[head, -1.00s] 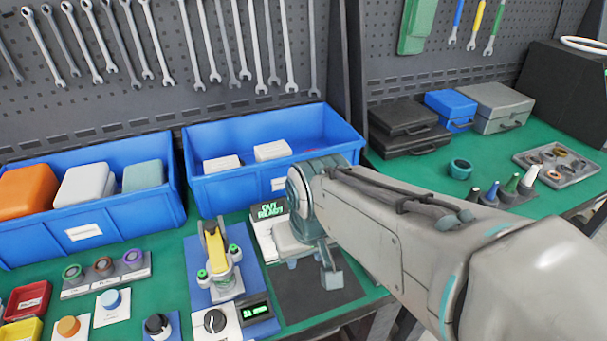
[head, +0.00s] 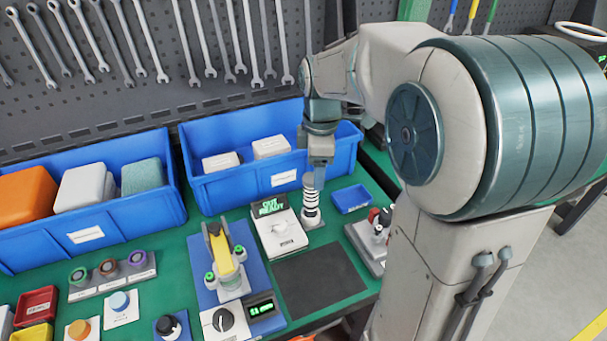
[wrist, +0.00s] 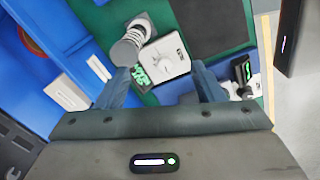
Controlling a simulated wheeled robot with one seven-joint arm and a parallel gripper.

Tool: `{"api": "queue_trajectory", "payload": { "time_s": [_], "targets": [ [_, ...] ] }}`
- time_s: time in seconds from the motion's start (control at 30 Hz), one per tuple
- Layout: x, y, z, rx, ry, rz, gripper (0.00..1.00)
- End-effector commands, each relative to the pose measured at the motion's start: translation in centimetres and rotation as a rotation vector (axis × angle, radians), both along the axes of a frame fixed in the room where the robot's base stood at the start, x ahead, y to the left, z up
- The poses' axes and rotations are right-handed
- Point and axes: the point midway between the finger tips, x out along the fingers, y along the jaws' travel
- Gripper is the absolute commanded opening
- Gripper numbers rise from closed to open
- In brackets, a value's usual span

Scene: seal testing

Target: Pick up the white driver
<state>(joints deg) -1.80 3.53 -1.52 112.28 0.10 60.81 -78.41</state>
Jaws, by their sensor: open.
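My gripper (head: 318,178) points down over the green bench, in front of the blue bin on the right. In the wrist view its two blue-grey fingers (wrist: 163,75) are apart with nothing held between them. A ribbed white and dark upright piece (head: 311,208) stands just below the gripper in the head view; in the wrist view it lies by the left finger (wrist: 130,45). No white driver can be made out now. The right bench area, where a row of coloured, driver-like pieces with a white one stood earlier, is hidden behind my arm.
A white unit with a green display (head: 276,233) stands beside the ribbed piece, with a dark mat (head: 318,280) in front. A small blue tray (head: 351,198) and a grey stand (head: 370,245) are to the right. A blue bin (head: 225,185) stands behind.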

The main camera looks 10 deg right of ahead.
Motion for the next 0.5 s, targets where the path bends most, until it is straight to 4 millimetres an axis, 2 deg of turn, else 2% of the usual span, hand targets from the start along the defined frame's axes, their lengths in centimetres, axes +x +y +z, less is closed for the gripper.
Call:
{"api": "queue_trajectory", "payload": {
  "time_s": [0.03, 0.1, 0.2, 0.4, 0.5],
  "targets": [
    [1.4, 0.1, 0.2, -0.005, 0.017, 0.094, 0.62],
    [2.9, 0.1, 0.1, -0.012, 0.033, 0.226, 0.62],
    [4.6, 0.2, -0.2, -0.016, 0.053, 0.379, 0.62],
    [6.2, 0.2, -0.7, -0.017, 0.07, 0.536, 0.62],
    [6.3, 0.2, -1.8, -0.016, 0.075, 0.555, 0.62]
  ]
}}
